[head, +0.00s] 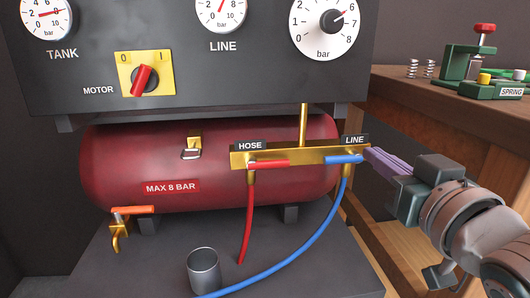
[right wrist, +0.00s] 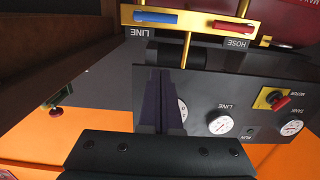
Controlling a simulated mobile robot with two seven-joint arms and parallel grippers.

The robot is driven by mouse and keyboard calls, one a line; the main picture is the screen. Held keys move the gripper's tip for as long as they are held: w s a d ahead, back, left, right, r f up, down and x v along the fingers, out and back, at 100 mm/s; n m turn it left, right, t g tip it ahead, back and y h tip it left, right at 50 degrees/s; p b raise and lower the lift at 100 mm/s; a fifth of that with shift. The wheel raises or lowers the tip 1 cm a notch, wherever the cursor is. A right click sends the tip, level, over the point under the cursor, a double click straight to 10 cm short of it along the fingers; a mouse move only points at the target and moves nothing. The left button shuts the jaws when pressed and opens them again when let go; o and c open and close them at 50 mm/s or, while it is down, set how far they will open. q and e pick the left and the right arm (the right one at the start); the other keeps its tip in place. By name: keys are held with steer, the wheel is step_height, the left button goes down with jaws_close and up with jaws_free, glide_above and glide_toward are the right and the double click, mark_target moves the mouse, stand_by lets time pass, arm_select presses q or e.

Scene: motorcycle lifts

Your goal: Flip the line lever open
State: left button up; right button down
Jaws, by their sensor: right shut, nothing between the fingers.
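The blue line lever (head: 343,159) lies level along the brass manifold (head: 310,156), under the LINE label (head: 354,140), at its right end. The blue hose (head: 335,215) runs down from there. My right gripper (head: 369,153) is shut and empty, its purple fingers just right of the lever's end. I cannot tell whether they touch it. In the right wrist view, which is upside down, the blue lever (right wrist: 156,17) shows beyond the shut fingertips (right wrist: 160,72), with a visible gap in the picture. My left gripper is not in view.
The red hose lever (head: 269,164) sits left on the same manifold. A red tank (head: 120,160) stands behind, under the gauge panel (head: 270,75). A metal cup (head: 204,270) stands on the grey base. A wooden bench (head: 430,105) is close on the right.

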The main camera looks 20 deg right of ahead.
steer(key=b, duration=0.3)
glide_above(343, 159)
steer(key=s+a, duration=0.2)
steer(key=f, duration=0.1)
steer(key=f+b, duration=0.1)
steer(key=f, duration=0.1)
steer(key=f+b, duration=0.1)
steer(key=shift+d+f, duration=0.15)
steer(key=shift+d, duration=0.1)
